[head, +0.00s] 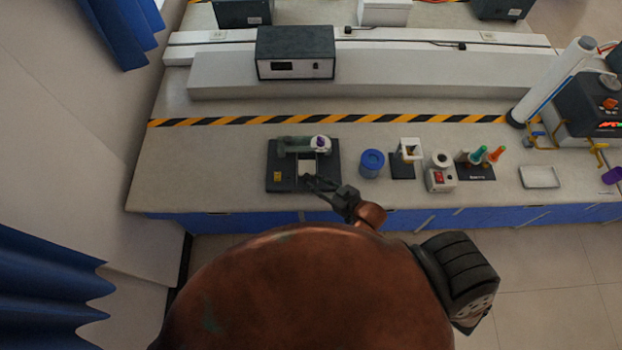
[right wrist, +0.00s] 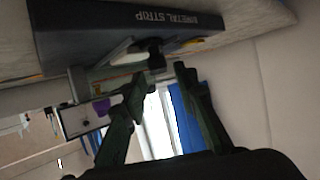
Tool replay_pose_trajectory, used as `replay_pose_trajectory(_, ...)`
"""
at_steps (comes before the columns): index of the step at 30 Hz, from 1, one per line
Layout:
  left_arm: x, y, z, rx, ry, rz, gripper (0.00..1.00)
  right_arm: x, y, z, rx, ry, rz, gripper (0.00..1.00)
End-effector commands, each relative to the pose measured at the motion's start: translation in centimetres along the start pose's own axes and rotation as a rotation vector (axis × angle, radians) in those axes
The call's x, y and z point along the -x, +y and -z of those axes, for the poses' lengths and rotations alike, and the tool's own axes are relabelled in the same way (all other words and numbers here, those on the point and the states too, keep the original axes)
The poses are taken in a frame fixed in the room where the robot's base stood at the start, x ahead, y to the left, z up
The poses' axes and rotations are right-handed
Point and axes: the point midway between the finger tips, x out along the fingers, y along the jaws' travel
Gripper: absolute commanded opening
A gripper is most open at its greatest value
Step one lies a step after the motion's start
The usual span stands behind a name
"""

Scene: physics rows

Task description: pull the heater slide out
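The bimetal strip apparatus is a dark board (head: 275,184) near the bench's front edge, with a greenish bar and purple knob (head: 320,143) on top. A pale plate (head: 307,168), which looks like the heater slide, lies at the board's front middle. In the right wrist view, which is upside down, the board's lettered front face (right wrist: 95,32) shows with a dark knob (right wrist: 156,56) at the slide. My right gripper (head: 312,182) is at the board's front edge. Its fingers (right wrist: 161,76) are apart, with the knob just beyond the tips; contact cannot be told. My left gripper is not in view.
A dark power unit (head: 296,52) sits on the shelf behind. The bench left of the board is clear.

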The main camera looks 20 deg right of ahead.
Motion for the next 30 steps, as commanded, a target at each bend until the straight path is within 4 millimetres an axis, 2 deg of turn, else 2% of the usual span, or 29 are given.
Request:
replay_pose_trajectory(1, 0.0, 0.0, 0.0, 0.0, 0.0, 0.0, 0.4, 1.3, 0.0, -0.1, 0.001, -0.003, 0.0, 0.27)
replay_pose_trajectory(6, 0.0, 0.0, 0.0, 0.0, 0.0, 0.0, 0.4, 4.8, 0.0, -0.1, 0.001, -0.002, 0.0, 0.27)
replay_pose_trajectory(12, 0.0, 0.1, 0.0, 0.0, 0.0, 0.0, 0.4, 7.3, -0.1, -0.1, 0.0, -0.001, 0.0, 0.27)
replay_pose_trajectory(18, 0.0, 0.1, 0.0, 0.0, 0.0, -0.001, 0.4, 8.1, -0.1, 0.0, 0.0, 0.0, 0.0, 0.27)
replay_pose_trajectory(30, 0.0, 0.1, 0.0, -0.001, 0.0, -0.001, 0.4, 8.1, -0.1, 0.0, 0.0, 0.0, 0.0, 0.27)
